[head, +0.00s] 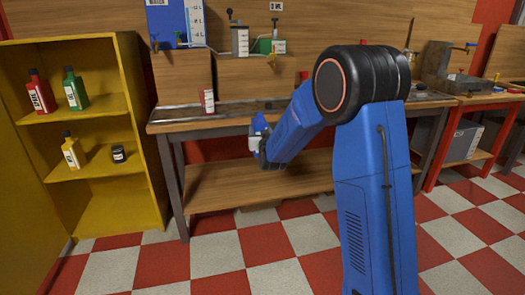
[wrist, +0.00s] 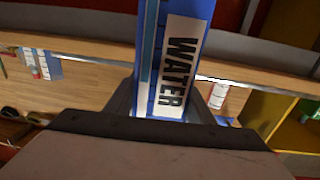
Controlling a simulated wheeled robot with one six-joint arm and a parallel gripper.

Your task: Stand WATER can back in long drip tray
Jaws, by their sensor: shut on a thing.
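The WATER can (wrist: 172,60) is blue with a white label reading WATER, and it fills the middle of the wrist view. My gripper (head: 257,145) is shut on it, with a dark jaw on each side of the can. In the head view the can (head: 260,124) shows as a small blue and white patch in front of the bench, partly hidden by my arm. The long drip tray (head: 245,106) appears as a dark strip along the bench top, its right part hidden behind my arm. The can is apart from it.
Wooden boxes behind carry a blue tank (head: 175,22) and dispensers. A yellow cabinet (head: 85,195) with several bottles stands open at left. The checkered floor before the bench is clear.

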